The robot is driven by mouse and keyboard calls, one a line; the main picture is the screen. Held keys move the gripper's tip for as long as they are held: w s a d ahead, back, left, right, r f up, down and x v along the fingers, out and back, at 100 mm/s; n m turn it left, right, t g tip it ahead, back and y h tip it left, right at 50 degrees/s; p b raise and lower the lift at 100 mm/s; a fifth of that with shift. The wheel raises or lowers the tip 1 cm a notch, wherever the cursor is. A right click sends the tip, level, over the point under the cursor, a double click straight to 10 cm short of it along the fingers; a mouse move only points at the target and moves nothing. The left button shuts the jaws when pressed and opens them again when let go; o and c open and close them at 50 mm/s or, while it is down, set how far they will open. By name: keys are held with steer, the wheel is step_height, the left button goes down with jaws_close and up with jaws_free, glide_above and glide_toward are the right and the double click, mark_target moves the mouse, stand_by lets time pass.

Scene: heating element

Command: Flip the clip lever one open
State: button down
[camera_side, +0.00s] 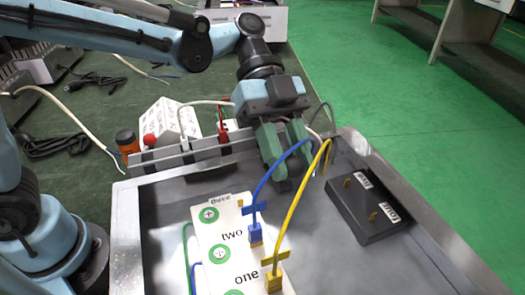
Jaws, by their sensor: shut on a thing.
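A white board (222,233) marked "three", "two" and "one" lies in the metal tray, with round green-ringed spots along it. A yellow clip (274,260) with a yellow wire stands at "one". A blue clip (254,209) with a blue wire stands at "two". My gripper (292,167) has green fingers and points down behind the board, near the tray's back wall and apart from both clips. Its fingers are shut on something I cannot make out. The blue wire passes close to the right finger; I cannot tell whether they touch.
A dark block (367,206) with two brass-coloured posts lies in the tray at right. The grey tray (405,283) has raised walls. A white power strip (172,125), an orange-topped object (127,141) and red and white cables crowd behind it. The tray floor front right is clear.

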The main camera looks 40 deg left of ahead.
steer(key=shift+w+a+g+h, duration=0.2)
steer(key=shift+a+g+h, duration=0.1)
steer(key=shift+h, duration=0.3)
steer(key=shift+r, duration=0.1)
steer(key=c, duration=0.8)
jaws_free()
steer(key=shift+o, duration=0.2)
steer(key=v, duration=0.7)
steer(key=shift+w+a, duration=0.15)
steer(key=shift+a, duration=0.1)
